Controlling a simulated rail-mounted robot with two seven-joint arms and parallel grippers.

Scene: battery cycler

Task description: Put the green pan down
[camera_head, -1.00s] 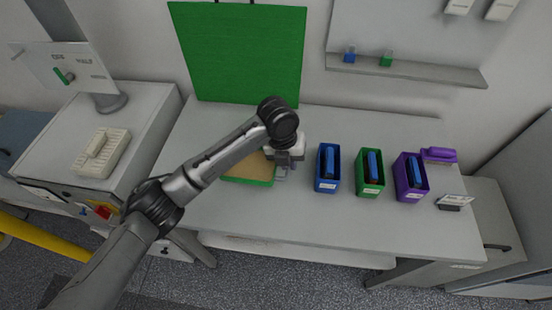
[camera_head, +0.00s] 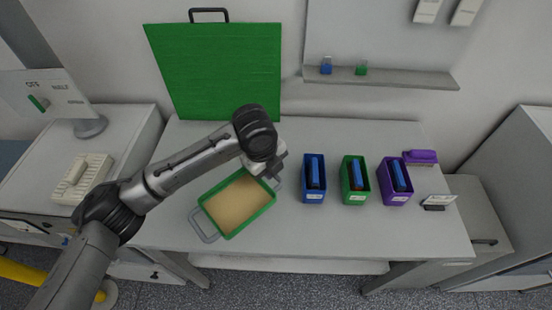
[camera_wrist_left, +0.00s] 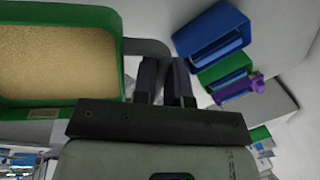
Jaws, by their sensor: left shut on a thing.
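The green pan (camera_head: 246,223) has green walls, a flat tan fill and a grey loop handle at each end. In the head view it sits tilted in the picture over the front left part of the white table (camera_head: 300,238). I cannot tell whether it touches the table. My left gripper (camera_head: 277,179) is at the pan's right end, shut on the grey handle there. In the left wrist view the pan (camera_wrist_left: 122,62) fills the upper left, and its handle (camera_wrist_left: 152,46) runs between my left fingers (camera_wrist_left: 166,70). My right gripper is not in view.
A blue bin (camera_head: 313,197), a green bin (camera_head: 354,198) and a purple bin (camera_head: 393,199) stand right of the pan, each with a blue item inside. A large green panel (camera_head: 215,70) leans at the back.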

